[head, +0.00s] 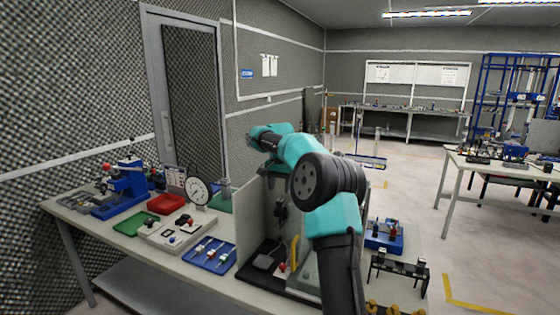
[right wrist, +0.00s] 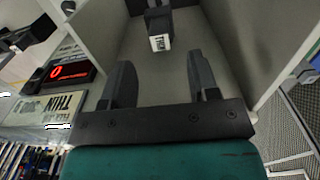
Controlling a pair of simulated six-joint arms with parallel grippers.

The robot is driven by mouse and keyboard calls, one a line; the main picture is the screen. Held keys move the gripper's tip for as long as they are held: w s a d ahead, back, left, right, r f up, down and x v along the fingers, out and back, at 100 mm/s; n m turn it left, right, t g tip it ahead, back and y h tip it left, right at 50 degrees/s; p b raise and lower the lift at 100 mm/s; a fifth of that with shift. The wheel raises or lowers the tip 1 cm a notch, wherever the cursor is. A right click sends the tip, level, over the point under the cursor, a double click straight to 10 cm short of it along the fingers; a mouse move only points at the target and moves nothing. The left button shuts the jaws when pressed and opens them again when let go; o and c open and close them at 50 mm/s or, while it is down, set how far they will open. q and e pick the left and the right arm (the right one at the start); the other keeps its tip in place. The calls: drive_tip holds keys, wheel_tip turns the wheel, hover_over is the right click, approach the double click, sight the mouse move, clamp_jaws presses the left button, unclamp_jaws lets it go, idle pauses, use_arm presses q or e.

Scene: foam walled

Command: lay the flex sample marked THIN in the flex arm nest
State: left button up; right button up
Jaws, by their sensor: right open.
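In the right wrist view, a small dark piece with a white label (right wrist: 160,42) stands ahead, between two grey panels; its lettering, partly readable, may say THIN. A pale plate (right wrist: 48,108) at the left carries upside-down lettering that includes THIN. My right gripper (right wrist: 160,70) is open, its two dark fingers wide apart with nothing between them. The labelled piece lies beyond the fingertips, apart from them. In the head view my right gripper (head: 270,172) is mostly hidden behind the arm, near the grey partition. I cannot make out the flex arm nest for certain. My left gripper is out of view.
Grey partition panels (head: 253,215) stand close to the right arm. A dial gauge (head: 199,191), a blue tray (head: 209,254), a red tray (head: 166,204) and a green tray (head: 134,222) fill the bench's left. A box with a red display (right wrist: 72,72) lies left of the gripper.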

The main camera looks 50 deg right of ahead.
wheel_tip(320, 180, up, 10)
idle(0.5)
drive_tip(key=shift+r, duration=0.1)
idle(0.6)
